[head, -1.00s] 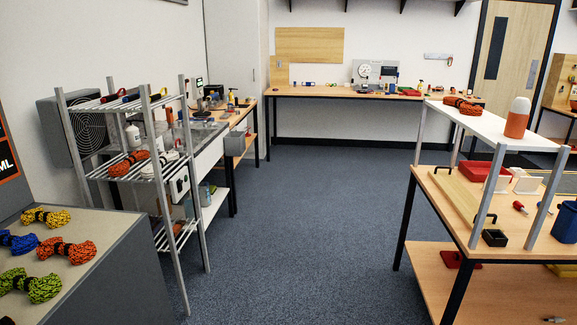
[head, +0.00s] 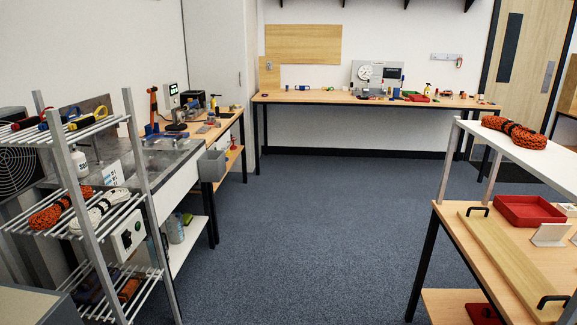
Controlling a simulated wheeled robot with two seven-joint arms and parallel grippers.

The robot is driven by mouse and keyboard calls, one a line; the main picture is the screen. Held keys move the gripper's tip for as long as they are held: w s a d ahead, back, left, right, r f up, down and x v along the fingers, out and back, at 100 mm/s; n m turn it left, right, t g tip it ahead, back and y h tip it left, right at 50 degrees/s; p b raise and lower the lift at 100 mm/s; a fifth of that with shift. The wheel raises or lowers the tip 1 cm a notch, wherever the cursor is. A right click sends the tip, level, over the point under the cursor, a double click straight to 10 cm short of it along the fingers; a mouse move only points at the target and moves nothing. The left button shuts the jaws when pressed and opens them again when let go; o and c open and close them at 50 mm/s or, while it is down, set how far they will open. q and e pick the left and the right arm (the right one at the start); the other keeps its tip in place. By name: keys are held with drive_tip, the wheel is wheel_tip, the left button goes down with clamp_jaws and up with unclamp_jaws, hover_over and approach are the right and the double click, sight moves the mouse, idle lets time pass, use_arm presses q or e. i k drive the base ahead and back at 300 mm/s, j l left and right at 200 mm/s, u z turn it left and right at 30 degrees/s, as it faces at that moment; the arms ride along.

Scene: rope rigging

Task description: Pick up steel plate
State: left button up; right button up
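I cannot pick out the steel plate with certainty. A grey metal-looking panel (head: 88,118) stands upright behind the shelf rack at the left, partly hidden by its posts and top shelf. On the back bench (head: 330,98) a grey upright panel with a round dial (head: 366,73) stands among several small items, too small to tell apart. Neither of my grippers is in view.
A metal shelf rack (head: 138,160) with rope bundles stands close at left, before a sink counter (head: 180,190). At right is a wooden table (head: 448,222) with a red tray (head: 527,210) and a white raised shelf (head: 540,158). The blue carpet (head: 320,230) between is clear.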

sight(204, 129)
drive_tip(key=i+l, duration=0.1)
drive_tip(key=i, duration=4.25)
drive_tip(key=i+u, duration=0.3)
drive_tip(key=i, duration=0.35)
drive_tip(key=i+l+u, duration=0.1)
drive_tip(key=i+u, duration=0.25)
drive_tip(key=i, duration=0.3)
drive_tip(key=i+u, duration=0.35)
drive_tip(key=u, duration=0.15)
drive_tip(key=i+l+u, duration=0.25)
drive_tip(key=u, duration=0.2)
drive_tip(key=i+l+u, duration=0.3)
drive_tip(key=u, duration=0.2)
drive_tip(key=i+l+u, duration=0.35)
drive_tip(key=i+l, duration=0.1)
drive_tip(key=l, duration=0.05)
